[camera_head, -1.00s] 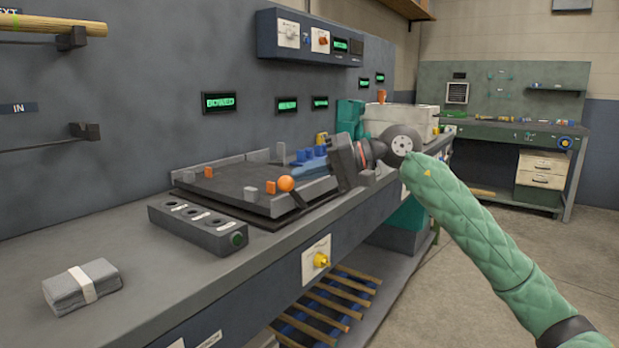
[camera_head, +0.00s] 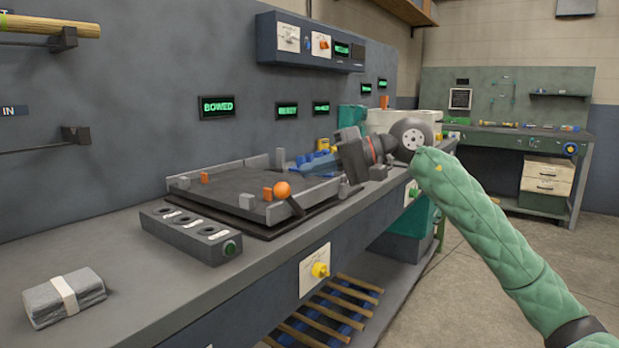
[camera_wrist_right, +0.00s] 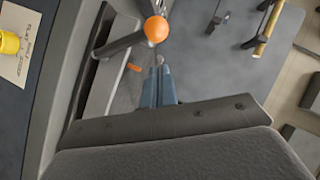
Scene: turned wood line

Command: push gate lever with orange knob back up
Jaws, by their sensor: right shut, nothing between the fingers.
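The gate lever's orange knob (camera_head: 282,189) is at the near right corner of the dark flat tray (camera_head: 225,195) on the bench. Its dark arm (camera_head: 296,206) slants from the knob down to the right. My right gripper (camera_head: 302,170) is shut and empty, its blue fingers pointing left over the tray's right part, behind the knob. In the right wrist view the knob (camera_wrist_right: 156,29) shows just beyond the shut fingertips (camera_wrist_right: 159,64), with the lever arm (camera_wrist_right: 120,45) running to the lower left. I see no clear contact. My left gripper is out of view.
A grey block with round holes (camera_head: 190,236) and a strapped grey bundle (camera_head: 64,298) are on the bench at the left. Small orange and grey blocks stand around the tray. A yellow knob (camera_head: 320,270) is on the bench front. A lit sign (camera_head: 216,107) reads BOWED.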

